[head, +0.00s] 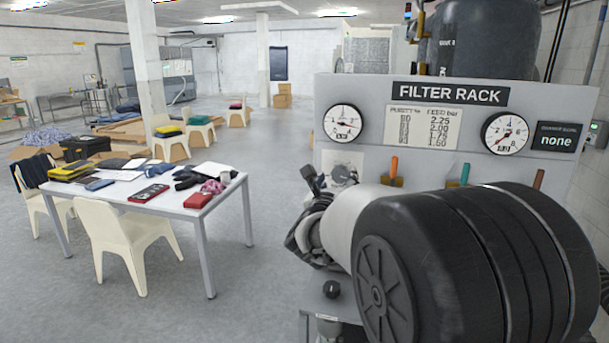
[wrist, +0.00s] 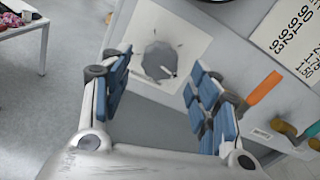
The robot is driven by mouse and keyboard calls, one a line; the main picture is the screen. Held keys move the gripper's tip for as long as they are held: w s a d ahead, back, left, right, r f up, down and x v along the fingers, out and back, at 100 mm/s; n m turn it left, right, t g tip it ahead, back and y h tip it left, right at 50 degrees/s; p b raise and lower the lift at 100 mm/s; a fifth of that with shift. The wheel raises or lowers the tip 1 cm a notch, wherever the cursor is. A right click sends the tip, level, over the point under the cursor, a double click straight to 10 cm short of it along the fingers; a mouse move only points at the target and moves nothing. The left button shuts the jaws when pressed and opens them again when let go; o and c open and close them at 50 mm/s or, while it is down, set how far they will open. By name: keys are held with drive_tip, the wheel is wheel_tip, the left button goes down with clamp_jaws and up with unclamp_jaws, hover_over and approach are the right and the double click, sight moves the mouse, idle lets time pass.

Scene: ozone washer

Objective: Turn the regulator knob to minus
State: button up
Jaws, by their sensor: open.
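The regulator knob (head: 343,174) sits on a pale square plate on the front of the filter rack, below the left gauge. In the wrist view it is a dark grey, many-sided knob (wrist: 160,60) with a pale mark near its lower edge. My gripper (wrist: 156,76) is open, with its blue-padded fingers on either side of the knob's lower part in the picture. Whether they touch it, I cannot tell. In the head view, my gripper (head: 317,184) is at the knob's left, and my arm hides part of the area. Plus or minus marks are not readable.
The rack panel (head: 355,90) carries a left gauge (head: 343,123), a right gauge (head: 505,133) and a pressure chart (head: 422,127). An orange lever (head: 394,166) is right of the knob. A black knob (head: 331,289) is below. A table (head: 222,196) stands left, with clear floor between.

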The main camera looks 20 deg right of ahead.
sight(339, 176)
drive_tip(key=shift+x, duration=2.25)
drive_tip(key=c, duration=1.1)
